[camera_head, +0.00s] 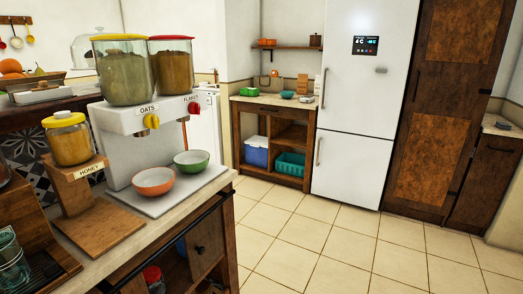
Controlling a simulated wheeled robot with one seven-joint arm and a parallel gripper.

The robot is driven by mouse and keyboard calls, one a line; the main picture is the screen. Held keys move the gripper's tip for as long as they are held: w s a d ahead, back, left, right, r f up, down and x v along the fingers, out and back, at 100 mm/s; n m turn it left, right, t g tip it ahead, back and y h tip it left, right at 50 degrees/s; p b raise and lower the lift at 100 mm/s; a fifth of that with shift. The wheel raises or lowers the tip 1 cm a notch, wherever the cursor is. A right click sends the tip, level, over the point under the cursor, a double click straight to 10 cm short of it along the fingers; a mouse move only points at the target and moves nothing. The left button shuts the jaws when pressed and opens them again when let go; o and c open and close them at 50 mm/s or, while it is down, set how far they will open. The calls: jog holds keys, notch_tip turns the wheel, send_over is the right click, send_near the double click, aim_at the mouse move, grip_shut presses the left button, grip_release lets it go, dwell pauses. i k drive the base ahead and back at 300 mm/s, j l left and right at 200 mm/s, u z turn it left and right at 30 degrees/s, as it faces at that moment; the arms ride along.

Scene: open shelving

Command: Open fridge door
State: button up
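The white fridge (366,100) stands at the back, right of centre. It has an upper door (365,85) and a lower door (349,168), and both look closed. A long vertical handle (323,88) is on the left edge of the upper door. A shorter handle (319,151) is on the left edge of the lower door. A small dark display (365,45) is on the upper door. My gripper is not in view.
A counter with a cereal dispenser (150,125), two bowls and a honey jar (68,138) fills the left foreground. A low open cabinet (258,129) stands left of the fridge, and a tall brown cabinet (440,90) stands right. Tiled floor (340,235) before the fridge is clear.

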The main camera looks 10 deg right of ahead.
aim_at(362, 93)
jog(key=i+z, duration=0.3)
jog(key=i, duration=1.85)
